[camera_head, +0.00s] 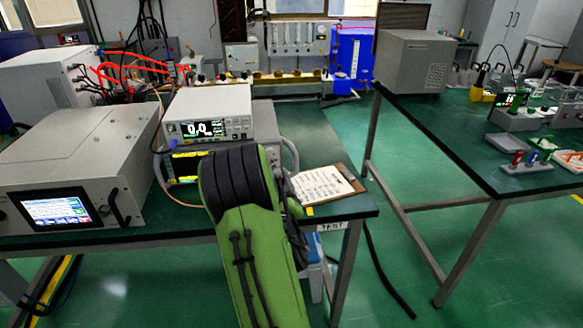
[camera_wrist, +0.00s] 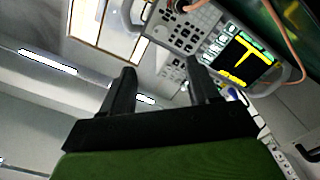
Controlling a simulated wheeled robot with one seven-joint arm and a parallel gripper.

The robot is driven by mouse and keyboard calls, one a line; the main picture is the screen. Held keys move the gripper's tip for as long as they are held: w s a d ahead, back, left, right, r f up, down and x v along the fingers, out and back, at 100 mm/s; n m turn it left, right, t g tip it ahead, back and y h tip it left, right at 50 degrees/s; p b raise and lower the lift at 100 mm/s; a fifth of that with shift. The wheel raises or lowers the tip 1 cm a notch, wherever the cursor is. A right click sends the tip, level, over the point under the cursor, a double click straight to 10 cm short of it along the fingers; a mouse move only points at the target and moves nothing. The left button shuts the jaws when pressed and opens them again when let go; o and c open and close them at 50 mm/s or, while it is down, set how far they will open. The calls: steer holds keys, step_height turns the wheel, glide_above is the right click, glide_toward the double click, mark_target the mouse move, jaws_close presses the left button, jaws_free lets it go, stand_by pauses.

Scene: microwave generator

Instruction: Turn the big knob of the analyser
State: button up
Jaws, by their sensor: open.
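The analyser (camera_head: 184,168) stands on the left bench under a white meter, with a yellow trace on its dark screen. My green and black arm covers much of its front in the head view. In the wrist view, the analyser (camera_wrist: 212,43) appears tilted at the upper right, with its lit screen, rows of buttons and a grey handle. I see no contact.
The white meter (camera_head: 208,113) reads 0.0. A grey box with a touchscreen (camera_head: 75,170) stands to the left. A clipboard (camera_head: 322,184) lies right of my arm. Cables hang near the analyser. A second bench (camera_head: 430,112) stands right, across a floor gap.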

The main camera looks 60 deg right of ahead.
mark_target(270, 154)
steer(key=p+x, duration=0.8)
steer(key=x, duration=0.7)
steer(key=shift+w+r+p, duration=0.1)
steer(key=shift+w+p, duration=0.2)
steer(key=shift+p, duration=0.1)
steer(key=c, duration=1)
steer(key=shift+c, duration=0.2)
